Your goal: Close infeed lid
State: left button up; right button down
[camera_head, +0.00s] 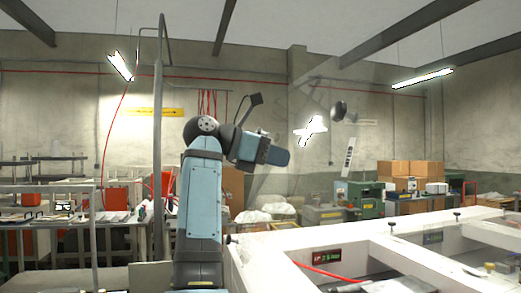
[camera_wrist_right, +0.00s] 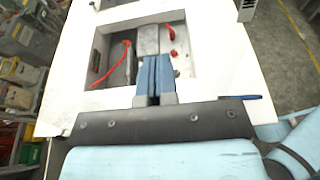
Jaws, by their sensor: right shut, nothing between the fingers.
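The infeed lid seems to be a faint see-through panel (camera_head: 375,110) standing raised above the white machine frame (camera_head: 290,240) in the head view; its outline is hard to make out. My right gripper (camera_head: 278,156) is raised above the frame and points right, level with the lower part of that panel. I cannot tell whether they touch. In the right wrist view, the blue fingers (camera_wrist_right: 155,78) are together and empty, seen over an opening in the white frame (camera_wrist_right: 75,85). My left gripper is not in view.
Red cable (camera_wrist_right: 112,68) lies inside the opening. Small dark knobs (camera_head: 391,226) stand on the frame. Cardboard boxes (camera_head: 410,170) and benches stand behind at right. A cluttered worktable (camera_head: 70,215) and a metal post (camera_head: 158,150) are at left.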

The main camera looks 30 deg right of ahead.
aim_at(316, 168)
jog(key=p+x, duration=0.1)
jog(key=x, duration=0.6)
